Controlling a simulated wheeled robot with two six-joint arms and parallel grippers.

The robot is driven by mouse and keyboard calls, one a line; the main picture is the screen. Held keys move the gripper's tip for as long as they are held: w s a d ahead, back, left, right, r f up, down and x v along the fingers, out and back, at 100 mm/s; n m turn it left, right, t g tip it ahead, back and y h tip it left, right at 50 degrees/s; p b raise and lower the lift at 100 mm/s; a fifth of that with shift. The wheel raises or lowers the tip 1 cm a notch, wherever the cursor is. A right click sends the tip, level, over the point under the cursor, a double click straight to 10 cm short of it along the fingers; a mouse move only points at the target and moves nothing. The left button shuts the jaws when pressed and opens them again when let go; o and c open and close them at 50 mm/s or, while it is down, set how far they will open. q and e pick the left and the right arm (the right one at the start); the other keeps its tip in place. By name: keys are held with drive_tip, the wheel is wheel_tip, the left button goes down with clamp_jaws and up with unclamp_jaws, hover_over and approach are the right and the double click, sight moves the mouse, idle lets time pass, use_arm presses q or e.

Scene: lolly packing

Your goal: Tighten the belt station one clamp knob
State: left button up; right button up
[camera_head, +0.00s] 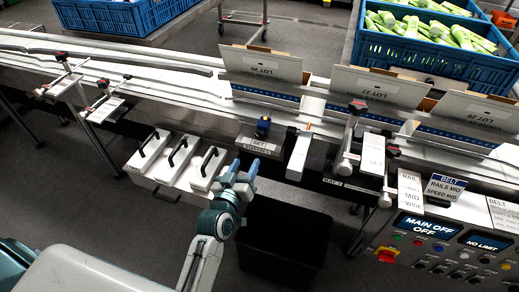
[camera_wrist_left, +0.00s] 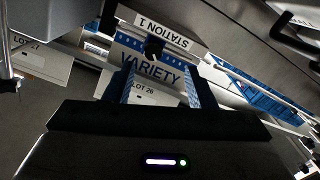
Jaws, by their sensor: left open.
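In the left wrist view, a dark round knob (camera_wrist_left: 153,46) sits just below a white STATION 1 label (camera_wrist_left: 165,32), between the tips of my left gripper (camera_wrist_left: 160,75). The gripper is open with nothing between its blue fingers. In the head view, a small blue-and-dark knob (camera_head: 263,126) stands on the front edge of the conveyor, above a small lettered plate (camera_head: 258,146). My left gripper (camera_head: 242,172) is in front of and below it, apart from it. I cannot tell whether the knob is tight. My right gripper is not in view.
White drawers with black handles (camera_head: 171,160) lie left of my gripper. A black bin (camera_head: 281,243) is below right. Rail clamps with red-topped knobs (camera_head: 358,107) and a control panel (camera_head: 440,240) stand to the right. Lot cards (camera_head: 262,66) line the belt.

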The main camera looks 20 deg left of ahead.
sight(259, 137)
use_arm(q)
drive_tip(key=w+p, duration=0.1)
drive_tip(key=w, duration=0.2)
drive_tip(key=w+r+p, duration=0.1)
drive_tip(key=w, duration=0.7)
drive_tip(key=shift+d+r+p, duration=0.25)
drive_tip(key=shift+d+p, duration=0.15)
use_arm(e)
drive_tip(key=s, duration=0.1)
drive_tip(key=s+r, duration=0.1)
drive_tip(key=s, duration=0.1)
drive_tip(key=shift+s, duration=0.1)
use_arm(q)
drive_tip(key=c, duration=1)
